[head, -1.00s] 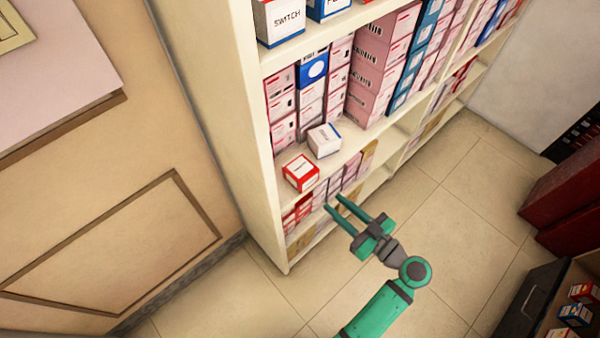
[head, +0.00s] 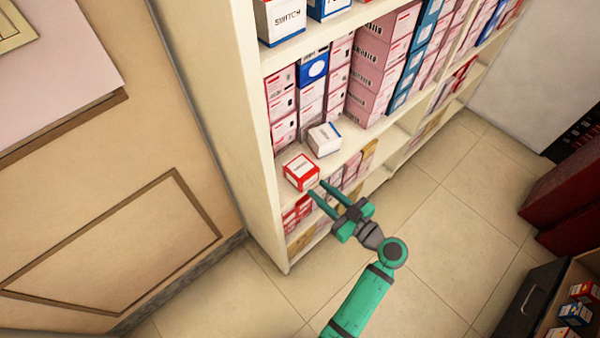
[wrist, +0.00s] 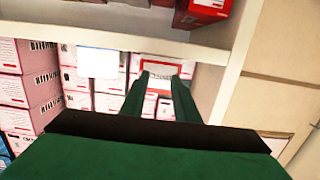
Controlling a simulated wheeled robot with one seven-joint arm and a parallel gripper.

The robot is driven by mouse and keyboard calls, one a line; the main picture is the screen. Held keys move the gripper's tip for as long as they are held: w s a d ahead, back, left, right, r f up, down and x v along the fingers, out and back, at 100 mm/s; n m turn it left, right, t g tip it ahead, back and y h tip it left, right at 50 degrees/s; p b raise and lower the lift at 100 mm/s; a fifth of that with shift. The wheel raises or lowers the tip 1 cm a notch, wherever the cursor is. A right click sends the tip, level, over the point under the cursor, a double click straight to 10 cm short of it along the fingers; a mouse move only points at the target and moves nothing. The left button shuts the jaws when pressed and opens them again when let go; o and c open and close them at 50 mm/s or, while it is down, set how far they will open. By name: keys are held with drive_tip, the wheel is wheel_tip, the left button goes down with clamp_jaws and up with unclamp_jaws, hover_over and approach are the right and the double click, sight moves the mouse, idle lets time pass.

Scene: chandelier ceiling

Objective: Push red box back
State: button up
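The red box (head: 300,172), with a white top, sits at the front edge of a cream shelf near its left end. It also shows in the wrist view (wrist: 166,68), between and beyond my fingertips. A white box (head: 324,139) sits beside it, a little further back. My gripper (head: 318,190) is open and empty, with its two green fingers apart. Its fingertips are close to the red box, at its lower right in the head view. I cannot tell whether they touch it.
The shelf unit's left side panel (head: 232,120) stands close to the red box. Stacked pink boxes (head: 379,70) fill the shelf behind. A dark bin (head: 535,305) with small boxes stands at the lower right.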

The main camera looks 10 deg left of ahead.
drive_tip(key=shift+r+x, duration=0.15)
drive_tip(key=shift+x, duration=1.4)
drive_tip(key=shift+r+x, duration=0.2)
drive_tip(key=shift+x, duration=1.35)
drive_tip(key=shift+s+d+r, duration=0.2)
drive_tip(key=shift+d+r, duration=0.15)
drive_tip(key=shift+r, duration=0.4)
drive_tip(key=shift+s+d+r, duration=0.2)
drive_tip(key=shift+d+r, duration=0.1)
drive_tip(key=shift+r, duration=0.45)
approach(311, 176)
drive_tip(key=s+d, duration=0.1)
drive_tip(key=d, duration=0.1)
drive_tip(key=s+d+f, duration=0.1)
drive_tip(key=s+d, duration=0.1)
drive_tip(key=shift+s+d, duration=0.15)
drive_tip(key=shift+s, duration=0.1)
